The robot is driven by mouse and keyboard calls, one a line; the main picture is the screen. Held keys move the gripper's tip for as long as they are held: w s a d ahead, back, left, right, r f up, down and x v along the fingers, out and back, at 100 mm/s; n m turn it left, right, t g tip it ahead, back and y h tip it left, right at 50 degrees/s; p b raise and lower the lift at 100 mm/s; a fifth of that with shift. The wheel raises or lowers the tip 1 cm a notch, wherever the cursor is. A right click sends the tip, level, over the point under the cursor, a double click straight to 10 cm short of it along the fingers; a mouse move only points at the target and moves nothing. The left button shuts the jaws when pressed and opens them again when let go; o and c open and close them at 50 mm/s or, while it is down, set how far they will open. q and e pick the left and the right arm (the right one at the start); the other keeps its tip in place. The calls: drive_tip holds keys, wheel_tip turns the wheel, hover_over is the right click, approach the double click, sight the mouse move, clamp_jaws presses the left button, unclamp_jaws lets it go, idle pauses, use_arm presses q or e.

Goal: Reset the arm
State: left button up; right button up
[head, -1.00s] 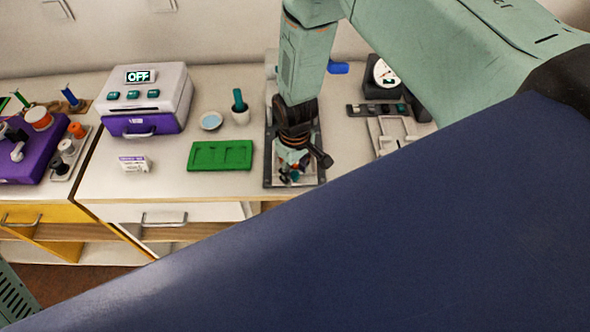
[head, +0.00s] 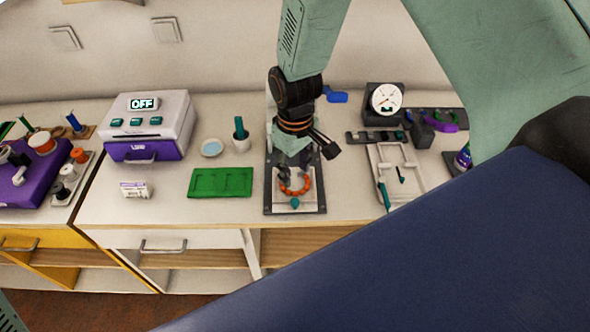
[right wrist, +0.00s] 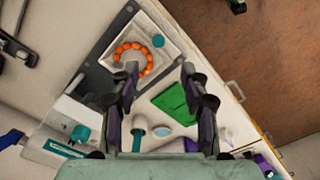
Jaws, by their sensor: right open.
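My right gripper (head: 292,170) is open and hangs over the dark-framed bead board (head: 319,207) on the bench. In the right wrist view its two fingers (right wrist: 158,82) stand apart with nothing between them. A ring of orange beads (head: 305,189) lies on the board's white plate, below the fingers; it also shows in the right wrist view (right wrist: 149,58). A teal piece (head: 295,203) sits beside the ring, near the plate's edge. My left gripper is out of view.
A green tray (head: 220,182) lies left of the board. A white tray (head: 415,182) and a round dial (head: 386,99) are on the right.

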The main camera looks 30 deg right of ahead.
drive_tip(key=shift+w, duration=0.1)
drive_tip(key=s+f+m+b, duration=0.4)
drive_tip(key=s+f+b, duration=1.4)
drive_tip(key=s+f, duration=0.9)
wheel_tip(320, 180, down, 3)
drive_tip(key=shift+d+r+b, duration=0.2)
drive_tip(key=shift+d+b, duration=0.05)
drive_tip(key=shift+b, duration=0.15)
